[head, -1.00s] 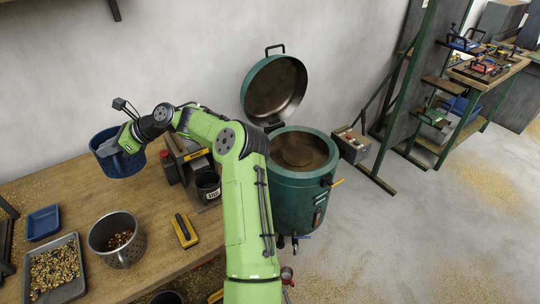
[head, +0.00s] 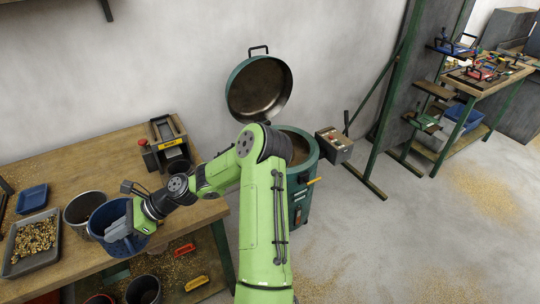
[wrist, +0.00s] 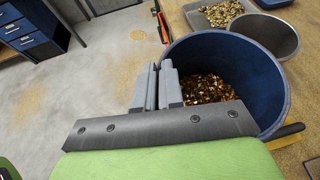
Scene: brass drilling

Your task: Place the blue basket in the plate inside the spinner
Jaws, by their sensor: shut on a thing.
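The blue basket (head: 108,212) is held by my gripper (head: 118,230) at the left, near the front edge of the workbench. In the wrist view the basket (wrist: 228,55) holds many small brass pieces (wrist: 207,90), and my gripper's fingers (wrist: 158,85) are shut at its near left wall. The exact grip on the rim is partly hidden. The spinner (head: 299,203) is a green drum with its round lid (head: 260,88) raised, standing right of the bench. Its opening (head: 298,146) is partly behind my arm, and the plate inside is hidden.
A grey metal bucket (head: 76,212) is just behind the basket, and a tray of brass pieces (head: 27,258) is left of it. A small black machine (head: 168,138) stands at the bench's back right. A control box (head: 334,146) is right of the spinner. The floor at right is open.

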